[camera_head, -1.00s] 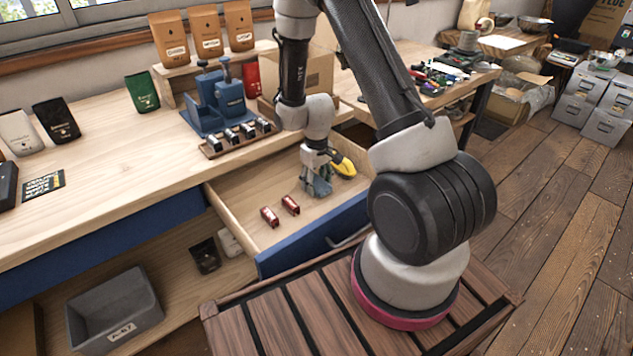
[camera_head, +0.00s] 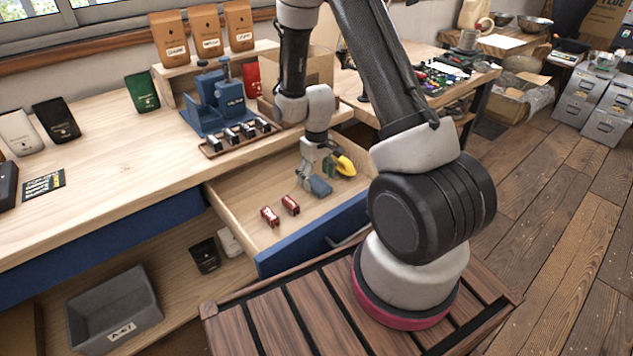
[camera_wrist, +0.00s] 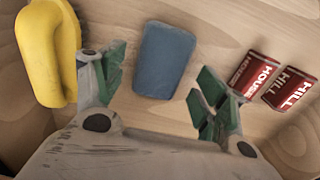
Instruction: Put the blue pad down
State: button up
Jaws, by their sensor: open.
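The blue pad (camera_wrist: 164,60) lies flat on the wooden floor of the open drawer (camera_head: 240,217). In the head view the pad (camera_head: 320,187) is just below my gripper (camera_head: 318,170). In the wrist view my gripper (camera_wrist: 160,88) is open, its green-lined fingers spread wide to either side of the pad's near end. The pad appears clear of both fingers. How high the fingertips are above the drawer floor is hard to tell.
A yellow object (camera_wrist: 48,50) lies close beside the left finger in the wrist view. Two red packets (camera_head: 270,216) lie in the drawer on the other side. The drawer's blue front (camera_head: 310,240) and wooden sides form edges around my gripper. Bare drawer floor shows between these things.

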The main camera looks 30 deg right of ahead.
notch_tip(320, 180, up, 13)
notch_tip(320, 180, up, 9)
jog(key=t, duration=0.1)
send_over(318, 183)
jog(key=s, duration=0.3)
jog(key=s+r+m+t, duration=0.1)
jog(key=s+r, duration=0.6)
jog(key=s, duration=0.2)
jog(key=s+r+m+t, duration=0.1)
jog(key=s+r+t, duration=0.1)
jog(key=s+r, duration=0.5)
jog(key=s+d, duration=0.1)
jog(key=s, duration=0.2)
jog(key=shift+s, duration=0.2)
